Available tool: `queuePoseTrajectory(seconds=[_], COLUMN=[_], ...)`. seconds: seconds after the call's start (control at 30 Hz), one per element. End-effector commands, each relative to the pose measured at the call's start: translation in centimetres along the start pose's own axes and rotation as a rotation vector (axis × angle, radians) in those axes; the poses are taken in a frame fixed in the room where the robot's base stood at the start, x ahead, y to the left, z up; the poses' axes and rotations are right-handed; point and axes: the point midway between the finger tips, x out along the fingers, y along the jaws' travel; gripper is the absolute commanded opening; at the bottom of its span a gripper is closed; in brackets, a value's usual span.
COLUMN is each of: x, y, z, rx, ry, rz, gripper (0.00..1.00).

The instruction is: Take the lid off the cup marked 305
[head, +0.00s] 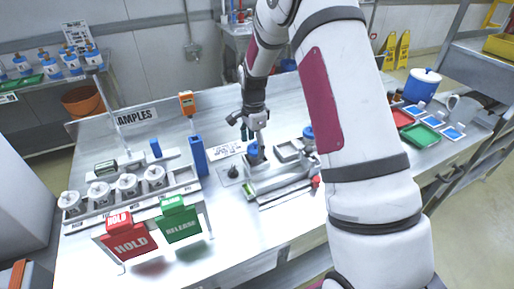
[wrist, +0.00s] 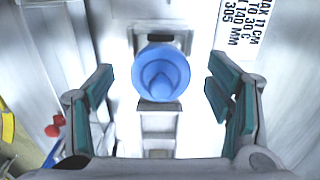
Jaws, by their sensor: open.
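A blue round lid with a raised cone in its middle (wrist: 161,75) is centred between my fingers in the wrist view. In the head view it shows as a blue top (head: 254,151) on a stand on the bench. My gripper (head: 250,132) is just above it, pointing down. In the wrist view my two teal-padded fingers (wrist: 160,92) are spread wide on either side of the lid, with clear gaps. The cup under the lid is hidden, and no number on it can be read. A printed card (wrist: 241,30) beside it ends in 305.
Several lidded white cups (head: 127,183) stand in a rack at left. A red HOLD sign (head: 128,242) and green RELEASE sign (head: 180,222) stand in front. A blue post (head: 198,157) stands left of my gripper. A metal tray (head: 288,150) is close at right.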

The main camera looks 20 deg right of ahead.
Motion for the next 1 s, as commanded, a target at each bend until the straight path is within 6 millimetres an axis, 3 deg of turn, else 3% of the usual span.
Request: queuePoseTrajectory(seconds=[0.3, 0.4, 0.5, 1.0], x=[0.60, 0.60, 0.59, 0.02], y=[-0.05, -0.04, -0.04, -0.12], z=[0.03, 0.03, 0.03, 0.01], rx=[0.000, -0.001, -0.001, -0.001], ry=[0.000, 0.000, 0.000, 0.001], rz=[0.000, 0.000, 0.000, -0.002], gripper=[0.73, 0.55, 0.43, 0.42])
